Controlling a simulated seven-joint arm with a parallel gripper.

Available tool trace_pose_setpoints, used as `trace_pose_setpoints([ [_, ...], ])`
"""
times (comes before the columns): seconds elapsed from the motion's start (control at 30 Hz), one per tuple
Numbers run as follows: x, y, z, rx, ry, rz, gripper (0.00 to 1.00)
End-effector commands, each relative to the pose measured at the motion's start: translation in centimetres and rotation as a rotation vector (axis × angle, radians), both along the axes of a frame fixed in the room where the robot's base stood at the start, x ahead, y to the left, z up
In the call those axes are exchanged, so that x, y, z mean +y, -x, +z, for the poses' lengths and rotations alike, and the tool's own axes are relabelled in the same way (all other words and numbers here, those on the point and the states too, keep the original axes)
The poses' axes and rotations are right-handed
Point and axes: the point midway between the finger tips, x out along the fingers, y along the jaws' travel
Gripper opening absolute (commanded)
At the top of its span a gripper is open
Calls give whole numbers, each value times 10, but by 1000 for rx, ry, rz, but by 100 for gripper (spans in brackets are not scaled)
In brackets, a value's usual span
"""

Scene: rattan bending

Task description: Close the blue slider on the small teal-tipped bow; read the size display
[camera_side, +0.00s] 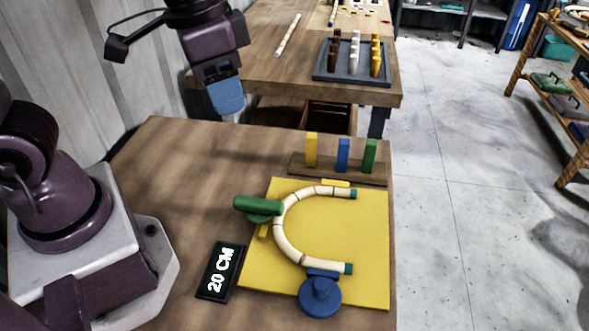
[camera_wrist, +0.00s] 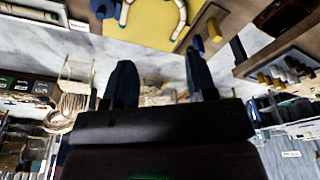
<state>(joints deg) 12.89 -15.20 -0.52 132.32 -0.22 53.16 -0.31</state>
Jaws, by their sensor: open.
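The cream bow (camera_side: 290,236) is a C-shaped rattan piece with teal tips, lying on the yellow board (camera_side: 370,230) with its opening to the right. The blue slider (camera_side: 320,297), with a round knob and a small block, sits at the board's front edge by the bow's lower end; whether it touches is unclear. A green-handled piece (camera_side: 258,206) is at the bow's left side. The size display (camera_side: 220,271) reads 20 CM. My gripper (camera_side: 227,112) is raised behind the board, away from the bow. In the wrist view its two dark fingers (camera_wrist: 160,82) are apart and empty.
A wooden rack (camera_side: 338,170) with yellow, blue and green upright blocks stands behind the board. A second table (camera_side: 270,65) behind holds a dark peg tray (camera_side: 352,64). The concrete floor (camera_side: 450,180) is right of the table.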

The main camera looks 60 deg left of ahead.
Motion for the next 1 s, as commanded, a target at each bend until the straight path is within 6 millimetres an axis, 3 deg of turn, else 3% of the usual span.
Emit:
trace_pose_setpoints([
  [0.1,26,25,15,-115,20,79,52],
  [0.3,50,50,32,-254,33,178,52],
  [0.5,60,53,46,-326,35,224,52],
  [1.0,60,53,45,-321,34,225,52],
])
